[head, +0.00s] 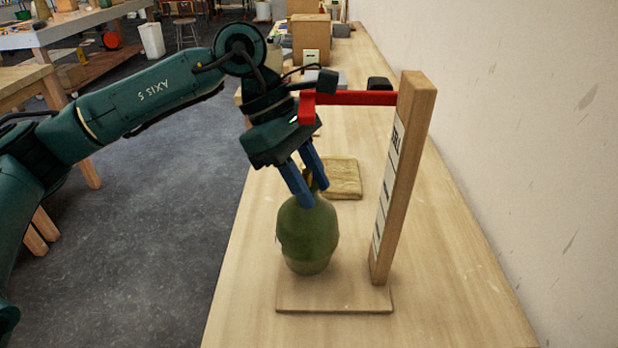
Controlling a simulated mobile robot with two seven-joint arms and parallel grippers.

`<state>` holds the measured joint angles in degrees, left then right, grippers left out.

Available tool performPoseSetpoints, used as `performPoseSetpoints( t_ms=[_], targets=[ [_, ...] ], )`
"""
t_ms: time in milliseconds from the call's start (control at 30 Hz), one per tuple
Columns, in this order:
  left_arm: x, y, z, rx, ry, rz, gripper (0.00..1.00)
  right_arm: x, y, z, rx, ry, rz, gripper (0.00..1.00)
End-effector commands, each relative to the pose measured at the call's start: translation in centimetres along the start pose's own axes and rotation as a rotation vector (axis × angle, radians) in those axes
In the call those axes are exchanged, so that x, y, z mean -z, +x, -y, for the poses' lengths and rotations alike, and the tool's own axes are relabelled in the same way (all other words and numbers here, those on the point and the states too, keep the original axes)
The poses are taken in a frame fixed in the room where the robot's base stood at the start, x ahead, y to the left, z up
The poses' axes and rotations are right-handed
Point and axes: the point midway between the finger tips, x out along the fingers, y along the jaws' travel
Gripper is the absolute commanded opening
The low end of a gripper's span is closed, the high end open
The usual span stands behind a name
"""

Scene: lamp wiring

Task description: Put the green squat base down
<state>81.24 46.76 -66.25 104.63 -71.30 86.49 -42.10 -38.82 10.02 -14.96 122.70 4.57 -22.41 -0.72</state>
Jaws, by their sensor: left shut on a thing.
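The green squat base (308,239) is a rounded, bottle-like green body with a narrow neck. It is upright over the flat wooden board (335,299) of a stand; I cannot tell whether its bottom touches the board. My left gripper (313,192) reaches down from above with blue fingers and is shut on the neck of the green base. The fingers hide part of the neck. My right gripper is not in view.
A wooden post (402,180) with a marked strip rises beside the base, with a red arm (350,98) near my left wrist. A folded yellowish cloth (342,178) lies behind. Cardboard boxes (310,38) stand farther back. The wall (520,120) bounds the bench's right.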

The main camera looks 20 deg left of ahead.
Motion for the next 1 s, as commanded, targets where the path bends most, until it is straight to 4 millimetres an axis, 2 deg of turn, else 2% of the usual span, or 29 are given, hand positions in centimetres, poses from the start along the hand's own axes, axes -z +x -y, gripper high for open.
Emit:
performPoseSetpoints(
  t_ms=[467, 500, 733, 1000],
  targets=[
    [0.41, 0.76, -0.04, -0.003, 0.001, 0.002, 0.00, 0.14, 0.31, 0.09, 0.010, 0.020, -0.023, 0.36],
    [0.54, 0.93, 0.00, 0.001, -0.001, -0.001, 0.34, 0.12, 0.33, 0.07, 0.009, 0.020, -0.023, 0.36],
    [0.54, 0.91, 0.00, 0.001, -0.001, 0.000, 0.53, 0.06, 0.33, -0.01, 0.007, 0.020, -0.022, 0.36],
    [0.44, 0.72, 0.00, 0.000, 0.000, 0.000, 0.53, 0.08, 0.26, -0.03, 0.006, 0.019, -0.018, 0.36]
  ],
)
